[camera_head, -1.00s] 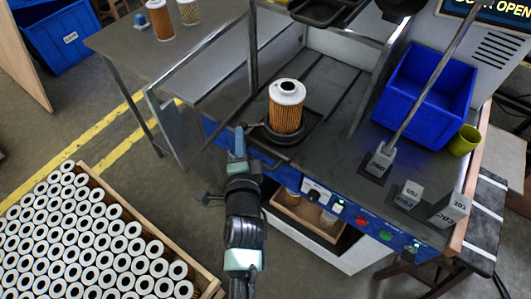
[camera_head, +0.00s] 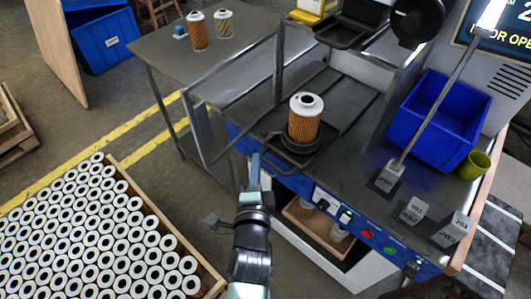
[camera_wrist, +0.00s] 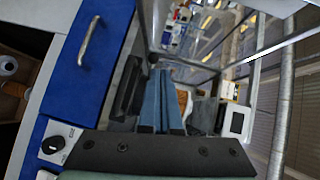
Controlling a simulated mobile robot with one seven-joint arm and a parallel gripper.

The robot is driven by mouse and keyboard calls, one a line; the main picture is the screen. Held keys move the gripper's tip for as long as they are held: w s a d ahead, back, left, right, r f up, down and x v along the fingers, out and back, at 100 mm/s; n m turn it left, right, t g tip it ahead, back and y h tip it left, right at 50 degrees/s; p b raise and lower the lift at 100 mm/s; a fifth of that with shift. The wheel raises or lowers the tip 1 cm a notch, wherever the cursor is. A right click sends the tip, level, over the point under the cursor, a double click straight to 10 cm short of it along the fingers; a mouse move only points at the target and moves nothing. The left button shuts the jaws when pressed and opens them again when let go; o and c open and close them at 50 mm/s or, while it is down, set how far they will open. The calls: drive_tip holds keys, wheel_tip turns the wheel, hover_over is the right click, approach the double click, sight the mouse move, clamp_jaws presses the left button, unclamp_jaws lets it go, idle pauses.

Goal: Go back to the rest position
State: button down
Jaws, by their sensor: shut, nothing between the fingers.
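My gripper (camera_head: 254,170) points away from me in the head view, in front of the machine's blue front panel. In the wrist view my gripper (camera_wrist: 162,130) shows its blue fingers together, with nothing between them. A filter cartridge (camera_head: 304,122) with a white top and orange pleated side stands upright in a dark round holder (camera_head: 285,145) on the machine's deck. The gripper is apart from the cartridge, to its lower left in the head view.
A crate (camera_head: 209,271) packed with many cartridges stands at lower left. A side table (camera_head: 165,52) holds two cartridges (camera_head: 198,32). A blue bin (camera_head: 436,112) and green cup (camera_head: 475,165) stand at right. Open floor lies at left.

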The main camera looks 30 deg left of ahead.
drive_tip(key=s, duration=0.2)
drive_tip(key=s+a, duration=0.1)
drive_tip(key=s, duration=0.2)
drive_tip(key=shift+s+a+r+p, duration=0.15)
drive_tip(key=shift+s+r+p, duration=0.05)
drive_tip(key=shift+s+p, duration=0.15)
drive_tip(key=w+d+r+n+t+h+p, duration=0.1)
drive_tip(key=w+d+r+n+t+p, duration=0.25)
drive_tip(key=r, duration=1.35)
drive_tip(key=w+d+r+n+t, duration=0.35)
drive_tip(key=w+d+r, duration=0.25)
drive_tip(key=r, duration=1.1)
drive_tip(key=s+d+r+n+t+h, duration=0.1)
drive_tip(key=s+d+r+h, duration=0.1)
drive_tip(key=r, duration=0.7)
drive_tip(key=s+d+r+n+t+h+p, duration=0.1)
drive_tip(key=s+d+r+n+t+h, duration=0.1)
drive_tip(key=s+d+r, duration=0.3)
drive_tip(key=s+d+r+n+t+h+p, duration=0.1)
drive_tip(key=s+d+r+t, duration=0.1)
drive_tip(key=r, duration=1.2)
drive_tip(key=shift+s+d+n+h, duration=0.35)
drive_tip(key=shift+s+d, duration=0.3)
drive_tip(key=shift+s, duration=0.4)
